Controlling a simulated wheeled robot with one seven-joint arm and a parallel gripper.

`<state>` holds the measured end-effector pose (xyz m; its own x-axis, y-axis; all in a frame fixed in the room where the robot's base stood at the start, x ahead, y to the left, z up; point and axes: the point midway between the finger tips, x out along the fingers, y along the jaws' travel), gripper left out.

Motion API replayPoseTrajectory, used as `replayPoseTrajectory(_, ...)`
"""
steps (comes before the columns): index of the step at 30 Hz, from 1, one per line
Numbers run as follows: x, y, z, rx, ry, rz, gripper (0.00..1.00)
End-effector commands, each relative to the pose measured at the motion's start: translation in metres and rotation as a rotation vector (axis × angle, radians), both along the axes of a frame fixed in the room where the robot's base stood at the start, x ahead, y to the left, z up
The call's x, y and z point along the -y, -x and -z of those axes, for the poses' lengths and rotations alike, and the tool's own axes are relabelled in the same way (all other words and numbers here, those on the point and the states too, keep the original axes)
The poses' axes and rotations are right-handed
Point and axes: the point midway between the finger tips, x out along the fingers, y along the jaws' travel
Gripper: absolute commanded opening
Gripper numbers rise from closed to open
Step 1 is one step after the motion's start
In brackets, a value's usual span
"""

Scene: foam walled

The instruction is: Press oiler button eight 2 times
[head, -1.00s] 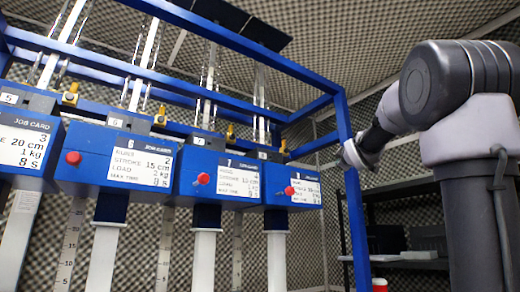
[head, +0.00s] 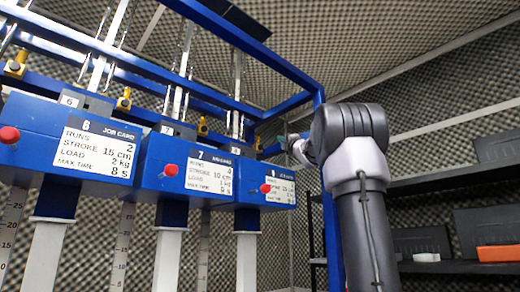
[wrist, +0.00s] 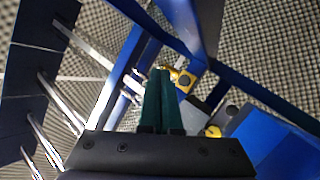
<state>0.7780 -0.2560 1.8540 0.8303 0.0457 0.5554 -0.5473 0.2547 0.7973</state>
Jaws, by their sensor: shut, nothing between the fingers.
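The blue box marked 8 (head: 250,180) is rightmost in the row in the head view, with a red knob (head: 265,189) on its front. A brass oiler fitting (head: 258,143) sits above and behind it on the blue beam. My gripper (head: 284,139) is just right of that fitting. In the wrist view my green fingers (wrist: 160,72) are shut and empty. Their tips appear close beside a brass fitting (wrist: 184,79) with a dark round spot. I cannot tell whether they touch. A second brass fitting (wrist: 213,131) is lower right.
Boxes 7 (head: 190,172) and 6 (head: 75,145) stand left of box 8, each with a red knob. A blue frame post (head: 318,125) rises close to my arm. Shelves with bins (head: 485,225) are at right. Foam walls surround the place.

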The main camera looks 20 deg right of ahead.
Motion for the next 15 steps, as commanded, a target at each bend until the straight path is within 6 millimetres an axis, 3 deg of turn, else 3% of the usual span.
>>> replayPoseTrajectory(8,-0.005,-0.014,0.0,0.0,-0.001,-0.002,0.0)
replayPoseTrajectory(15,-0.017,-0.046,0.001,-0.001,-0.002,-0.002,0.0)
